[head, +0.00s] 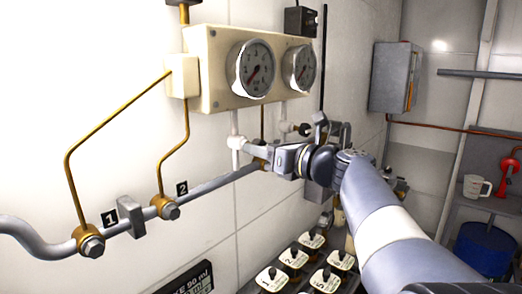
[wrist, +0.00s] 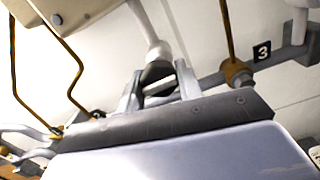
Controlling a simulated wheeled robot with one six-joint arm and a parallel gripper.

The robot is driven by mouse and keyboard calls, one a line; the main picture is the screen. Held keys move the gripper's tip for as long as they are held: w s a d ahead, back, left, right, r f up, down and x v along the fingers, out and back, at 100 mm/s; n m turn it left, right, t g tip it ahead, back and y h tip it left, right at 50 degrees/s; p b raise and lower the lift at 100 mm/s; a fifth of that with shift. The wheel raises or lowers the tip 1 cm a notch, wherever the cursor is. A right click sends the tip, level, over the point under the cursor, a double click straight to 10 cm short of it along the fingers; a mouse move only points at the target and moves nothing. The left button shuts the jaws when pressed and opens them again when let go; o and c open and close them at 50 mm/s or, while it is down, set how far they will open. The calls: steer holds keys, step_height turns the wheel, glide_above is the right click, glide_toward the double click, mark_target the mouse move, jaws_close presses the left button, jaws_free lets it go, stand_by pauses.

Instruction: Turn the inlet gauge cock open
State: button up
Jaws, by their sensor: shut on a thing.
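A gauge cock stands at the lower end of the white pipe (head: 235,123) below the left dial gauge (head: 251,70). In the wrist view its dark handle (wrist: 158,72) sits between the two fingers, under the pale pipe (wrist: 150,30). My gripper (head: 250,150) is shut on this handle; in the head view the fingers cover most of it. A second cock with a black knob (head: 305,130) shows below the right gauge (head: 299,68). No inlet label can be read. The exact angle of the held handle is hard to tell.
A grey pipe (head: 215,183) with brass fittings marked 1 and 2 runs along the wall. A brass fitting (wrist: 238,73) beside a 3 plate is right of my fingers. Switches labelled with numbers (head: 272,277) sit below. A grey box (head: 396,75) hangs at right.

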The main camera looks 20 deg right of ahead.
steer(key=n+b, duration=0.3)
steer(key=n, duration=0.1)
steer(key=shift+f+n, duration=0.15)
steer(key=shift+n, duration=0.15)
steer(key=n+b, duration=0.3)
steer(key=n, duration=0.1)
steer(key=n+b, duration=0.3)
steer(key=n, duration=0.1)
steer(key=shift+n, duration=0.4)
steer(key=shift+n+b, duration=1.2)
steer(key=shift+n, duration=0.8)
steer(key=o, duration=1)
steer(key=shift+r, duration=0.2)
